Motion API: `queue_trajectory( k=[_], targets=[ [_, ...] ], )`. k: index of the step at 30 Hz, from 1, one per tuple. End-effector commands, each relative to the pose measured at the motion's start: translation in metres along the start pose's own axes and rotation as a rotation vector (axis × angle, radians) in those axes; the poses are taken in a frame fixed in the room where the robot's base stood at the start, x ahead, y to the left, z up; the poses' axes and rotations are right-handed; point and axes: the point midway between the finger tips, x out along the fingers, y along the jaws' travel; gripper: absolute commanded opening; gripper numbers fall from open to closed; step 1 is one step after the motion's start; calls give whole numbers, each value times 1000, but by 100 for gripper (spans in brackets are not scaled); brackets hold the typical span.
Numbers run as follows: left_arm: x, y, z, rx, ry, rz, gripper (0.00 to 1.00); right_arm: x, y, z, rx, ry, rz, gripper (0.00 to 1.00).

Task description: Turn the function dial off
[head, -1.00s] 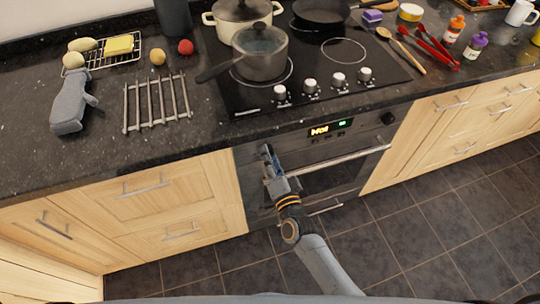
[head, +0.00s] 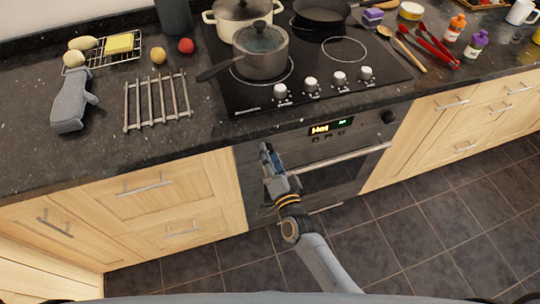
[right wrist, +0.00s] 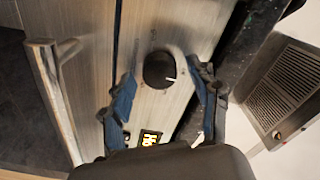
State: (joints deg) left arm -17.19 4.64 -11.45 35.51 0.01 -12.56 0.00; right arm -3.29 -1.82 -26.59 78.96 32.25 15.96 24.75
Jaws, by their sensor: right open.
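The function dial (right wrist: 158,70) is a round black knob with a white pointer mark on the steel oven panel. In the right wrist view it lies between the two fingers of my right gripper (right wrist: 165,98), which are open and stand apart from its sides. The pointer mark sits at its lower right in that view. In the head view my right gripper (head: 268,152) is at the left end of the oven's control panel and hides this dial. The lit display (head: 330,127) is to its right; it also shows in the right wrist view (right wrist: 150,137). My left gripper is out of view.
A second black dial (head: 388,117) is at the panel's right end. The oven handle (head: 345,157) runs below the panel. Above is the hob (head: 318,82) with its own knobs, pots and a pan. The tiled floor (head: 440,220) in front is clear.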

Motion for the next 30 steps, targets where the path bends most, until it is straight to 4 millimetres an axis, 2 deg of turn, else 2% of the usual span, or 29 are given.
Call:
queue_trajectory(
  k=[5, 15, 19, 24, 30],
  targets=[
    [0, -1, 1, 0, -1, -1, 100, -14, 1, 0, 1, -1, 2, 61],
    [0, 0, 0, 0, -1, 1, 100, -84, 1, 1, -1, -3, 3, 61],
    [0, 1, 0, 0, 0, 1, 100, -105, 1, 1, 0, -2, 2, 61],
    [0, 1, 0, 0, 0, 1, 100, -118, 0, 0, 0, -1, 0, 61],
    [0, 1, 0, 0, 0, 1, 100, -120, 0, 0, 0, 0, 0, 61]
  ],
)
